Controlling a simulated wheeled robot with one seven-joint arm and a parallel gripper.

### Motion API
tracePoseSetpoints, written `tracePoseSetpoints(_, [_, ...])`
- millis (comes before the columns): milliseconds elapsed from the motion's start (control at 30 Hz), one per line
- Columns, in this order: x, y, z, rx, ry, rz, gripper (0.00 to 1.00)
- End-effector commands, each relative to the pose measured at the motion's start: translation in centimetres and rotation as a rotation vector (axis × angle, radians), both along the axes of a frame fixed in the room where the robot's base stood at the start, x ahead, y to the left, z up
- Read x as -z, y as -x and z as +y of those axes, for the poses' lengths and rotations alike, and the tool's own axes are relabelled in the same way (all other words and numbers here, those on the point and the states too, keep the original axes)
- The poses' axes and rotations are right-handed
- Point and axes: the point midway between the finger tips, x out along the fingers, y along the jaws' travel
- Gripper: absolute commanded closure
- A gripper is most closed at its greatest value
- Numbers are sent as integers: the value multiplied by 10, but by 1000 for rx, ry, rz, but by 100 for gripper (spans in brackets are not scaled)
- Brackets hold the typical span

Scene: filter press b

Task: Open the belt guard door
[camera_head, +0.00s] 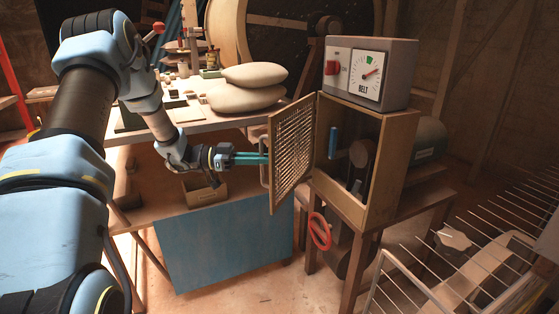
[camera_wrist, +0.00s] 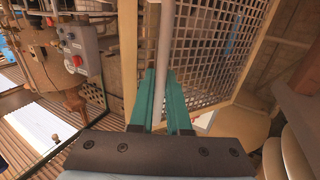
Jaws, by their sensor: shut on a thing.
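The belt guard door (camera_head: 291,152) is a wooden frame with a wire mesh panel. It stands swung out from the wooden guard box (camera_head: 392,170), hinged at the box's left front edge. My gripper (camera_head: 262,159) is at the door's outer face, with its teal fingers shut on the pale bar handle (camera_head: 264,177). In the wrist view the fingers (camera_wrist: 165,90) close around the upright handle bar (camera_wrist: 166,45), beside the mesh (camera_wrist: 215,50). Inside the box a blue handle (camera_head: 333,142) and a dark pulley (camera_head: 362,152) show.
A grey control box with a belt dial (camera_head: 368,78) and red switch sits on the guard box. A red ring-shaped handle (camera_head: 319,231) hangs below the door. A workbench with sacks (camera_head: 245,96) stands behind my arm. A wire rack (camera_head: 470,235) is at right front.

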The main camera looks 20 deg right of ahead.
Motion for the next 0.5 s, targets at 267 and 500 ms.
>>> tracePoseSetpoints(267, [0, -23, 11, -1, -1, 0, 100])
tracePoseSetpoints(500, [0, -27, 12, -2, 1, 0, 100])
